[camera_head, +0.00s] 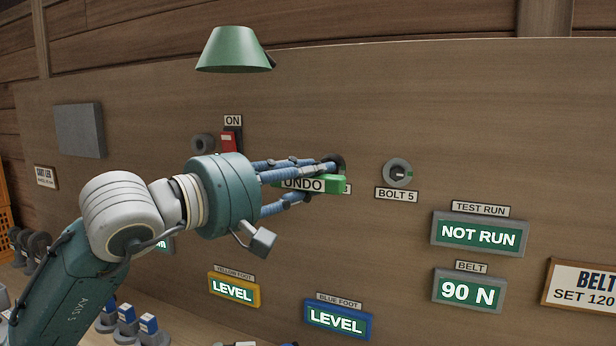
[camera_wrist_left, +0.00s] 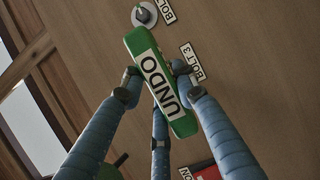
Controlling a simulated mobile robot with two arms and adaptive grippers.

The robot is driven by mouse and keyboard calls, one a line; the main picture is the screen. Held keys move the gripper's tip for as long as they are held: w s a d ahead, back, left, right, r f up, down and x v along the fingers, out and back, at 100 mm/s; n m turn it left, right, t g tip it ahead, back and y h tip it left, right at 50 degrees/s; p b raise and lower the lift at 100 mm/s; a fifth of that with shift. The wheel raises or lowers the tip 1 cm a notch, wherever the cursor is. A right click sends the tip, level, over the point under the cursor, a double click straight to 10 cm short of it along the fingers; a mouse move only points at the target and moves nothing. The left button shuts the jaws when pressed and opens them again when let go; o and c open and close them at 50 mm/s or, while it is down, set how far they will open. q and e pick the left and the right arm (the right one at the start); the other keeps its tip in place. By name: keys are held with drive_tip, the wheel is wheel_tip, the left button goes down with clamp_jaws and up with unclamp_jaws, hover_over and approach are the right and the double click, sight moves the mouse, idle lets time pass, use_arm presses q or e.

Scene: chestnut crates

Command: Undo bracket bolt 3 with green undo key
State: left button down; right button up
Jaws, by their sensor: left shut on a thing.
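My left gripper (camera_head: 322,178) is shut on the green undo key (camera_head: 336,183), a bar with a white UNDO label. The key also shows in the left wrist view (camera_wrist_left: 158,82), between the blue fingers. The key is in front of the panel at the bolt 3 place. A dark round fitting (camera_head: 334,161), likely bracket bolt 3, shows just above the key and is mostly hidden. The BOLT 3 label (camera_wrist_left: 192,62) is beside the key in the wrist view. Whether the key is seated on the bolt cannot be told. My right gripper is not in view.
Bolt 5 (camera_head: 398,172) is to the right on the wooden panel (camera_head: 420,110). A green lamp shade (camera_head: 234,50) hangs above. A red switch (camera_head: 228,142) marked ON is to the left. Signs read NOT RUN (camera_head: 479,234) and 90 N (camera_head: 468,291).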

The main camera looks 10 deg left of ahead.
use_arm(q)
drive_tip(key=shift+w+d, duration=0.25)
drive_tip(key=shift+w, duration=0.9)
